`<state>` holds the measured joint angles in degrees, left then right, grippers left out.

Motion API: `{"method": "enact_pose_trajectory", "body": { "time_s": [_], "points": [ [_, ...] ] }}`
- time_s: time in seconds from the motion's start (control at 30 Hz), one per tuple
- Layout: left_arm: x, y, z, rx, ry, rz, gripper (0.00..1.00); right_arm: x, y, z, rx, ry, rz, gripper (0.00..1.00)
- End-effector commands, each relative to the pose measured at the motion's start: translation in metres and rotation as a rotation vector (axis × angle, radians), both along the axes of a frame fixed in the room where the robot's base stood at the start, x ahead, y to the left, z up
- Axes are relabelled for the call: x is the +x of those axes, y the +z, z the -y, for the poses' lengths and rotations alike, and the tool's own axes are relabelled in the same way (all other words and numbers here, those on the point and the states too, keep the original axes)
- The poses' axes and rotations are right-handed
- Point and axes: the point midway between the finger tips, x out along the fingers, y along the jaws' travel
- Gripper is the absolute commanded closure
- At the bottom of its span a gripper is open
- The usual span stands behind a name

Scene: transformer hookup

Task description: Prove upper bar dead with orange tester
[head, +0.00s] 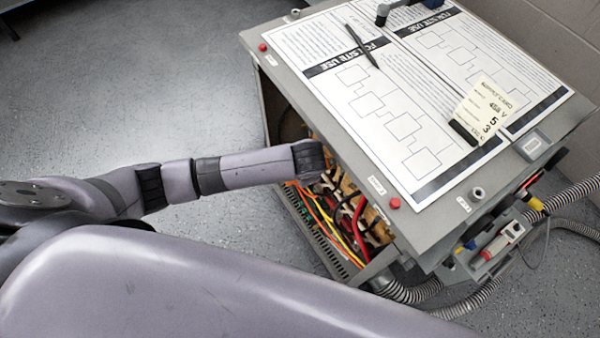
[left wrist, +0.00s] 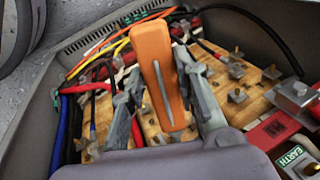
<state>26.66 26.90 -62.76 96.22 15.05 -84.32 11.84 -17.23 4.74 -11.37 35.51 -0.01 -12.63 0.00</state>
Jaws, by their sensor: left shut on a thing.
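The orange tester (left wrist: 155,62), with a thin grey metal probe along it, is in the left wrist view. My left gripper (left wrist: 164,82) is shut around it, one grey finger on each side. It is inside the open cabinet (head: 437,235), above wooden boards (left wrist: 252,88) with metal studs. In the head view my left arm reaches into the cabinet's open side, and the cabinet top hides the gripper and tester. I cannot tell which part is the upper bar, or whether the tester touches any stud. My right gripper is not in view.
Red, yellow, black and blue wires (left wrist: 75,112) run beside the boards. A green EARTH label (left wrist: 296,160) and a red block (left wrist: 270,130) are at right. Printed sheets (head: 400,115), a pen (head: 362,46) and a tag (head: 487,103) lie on the cabinet top. Corrugated hoses (head: 572,195) lie at right.

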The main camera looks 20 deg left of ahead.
Motion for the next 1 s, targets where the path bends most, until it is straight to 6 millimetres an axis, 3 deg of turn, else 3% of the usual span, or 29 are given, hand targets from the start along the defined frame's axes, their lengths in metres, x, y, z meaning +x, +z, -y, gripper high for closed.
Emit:
{"method": "enact_pose_trajectory", "body": {
  "time_s": [1.0],
  "points": [
    [0.0061,0.0006,0.0045,-0.001,0.000,0.002,1.00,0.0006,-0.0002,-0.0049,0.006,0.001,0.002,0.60]
  ]
}}
